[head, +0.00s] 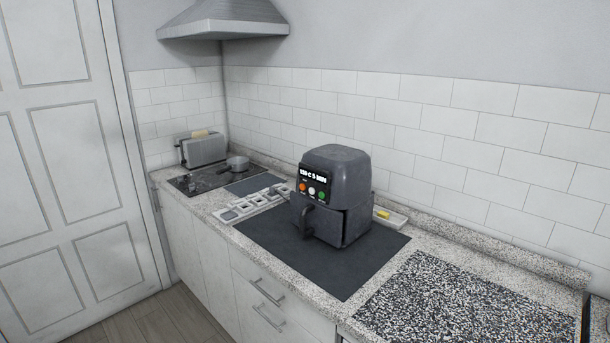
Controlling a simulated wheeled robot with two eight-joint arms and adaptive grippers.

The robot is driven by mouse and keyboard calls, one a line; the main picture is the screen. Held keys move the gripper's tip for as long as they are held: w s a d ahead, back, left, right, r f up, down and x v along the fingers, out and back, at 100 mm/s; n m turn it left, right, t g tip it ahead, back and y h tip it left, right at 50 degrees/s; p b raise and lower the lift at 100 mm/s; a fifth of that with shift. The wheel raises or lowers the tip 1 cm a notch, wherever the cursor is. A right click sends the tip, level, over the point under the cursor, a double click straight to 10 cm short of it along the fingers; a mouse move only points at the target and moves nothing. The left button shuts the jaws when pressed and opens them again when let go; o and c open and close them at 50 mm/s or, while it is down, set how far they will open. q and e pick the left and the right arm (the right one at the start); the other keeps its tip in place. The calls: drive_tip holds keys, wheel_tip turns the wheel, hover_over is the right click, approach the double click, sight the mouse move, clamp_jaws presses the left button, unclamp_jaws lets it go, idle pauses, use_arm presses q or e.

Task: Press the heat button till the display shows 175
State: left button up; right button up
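A dark grey air fryer (342,172) stands upright on a black mat (270,231) on the counter. Its front has a black panel with a lit display (313,175), which seems to read "150 C 5 MIN"; the first digits are small and blurred. Below the display are an orange-red button (303,187), a white button (312,191) and a green button (321,195). The labels by the buttons are too small to read, so I cannot tell which is the heat button. The drawer with its handle (307,219) looks shut. Neither of my grippers shows in the head view.
A speckled board (455,305) lies clear at front right.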

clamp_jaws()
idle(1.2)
